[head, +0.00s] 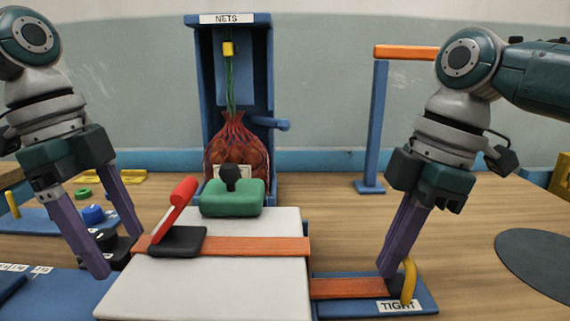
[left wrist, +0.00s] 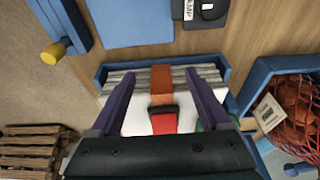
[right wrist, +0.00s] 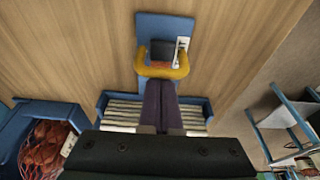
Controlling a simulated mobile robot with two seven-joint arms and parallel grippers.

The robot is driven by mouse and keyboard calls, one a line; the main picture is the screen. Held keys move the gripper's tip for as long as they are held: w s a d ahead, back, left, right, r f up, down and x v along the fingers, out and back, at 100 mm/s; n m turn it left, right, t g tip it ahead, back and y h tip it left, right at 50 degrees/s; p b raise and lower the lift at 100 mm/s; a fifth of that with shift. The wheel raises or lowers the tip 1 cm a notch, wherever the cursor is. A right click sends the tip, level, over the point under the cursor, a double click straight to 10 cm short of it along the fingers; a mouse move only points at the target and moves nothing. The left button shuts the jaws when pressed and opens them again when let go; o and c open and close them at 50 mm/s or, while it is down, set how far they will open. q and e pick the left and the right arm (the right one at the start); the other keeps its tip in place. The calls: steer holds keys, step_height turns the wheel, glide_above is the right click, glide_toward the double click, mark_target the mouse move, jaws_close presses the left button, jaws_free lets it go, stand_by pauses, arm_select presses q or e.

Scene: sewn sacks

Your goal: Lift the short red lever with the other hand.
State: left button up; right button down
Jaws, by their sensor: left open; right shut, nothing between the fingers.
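The short red lever (head: 178,206) slants up to the right from a black base (head: 177,241) on the orange strap (head: 255,246) across a pale block. My left gripper (head: 120,253) is open and empty, left of the lever in the head view. In the left wrist view the lever (left wrist: 163,122) shows between the two spread fingers. My right gripper (head: 388,270) is shut and empty beside the yellow handle (head: 409,280) at the "TIGHT" label (head: 398,306). In the right wrist view its fingertips end at the yellow handle (right wrist: 163,70); contact cannot be told.
A green pad (head: 231,198) with a black knob is behind the lever. The blue "NETS" frame (head: 262,80) holds a red net sack (head: 236,148). A blue post (head: 374,125) with an orange bar stands back right. A dark round mat (head: 540,262) lies at the right.

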steer(key=shift+d+f, duration=0.1)
steer(key=shift+d, duration=0.1)
arm_select(q)
steer(key=d+v, duration=0.2)
steer(key=v, duration=0.5)
steer(key=shift+a+r, duration=0.15)
steer(key=shift+r, duration=0.45)
glide_toward(181, 183)
steer(key=x, duration=0.9)
steer(key=shift+f, duration=0.35)
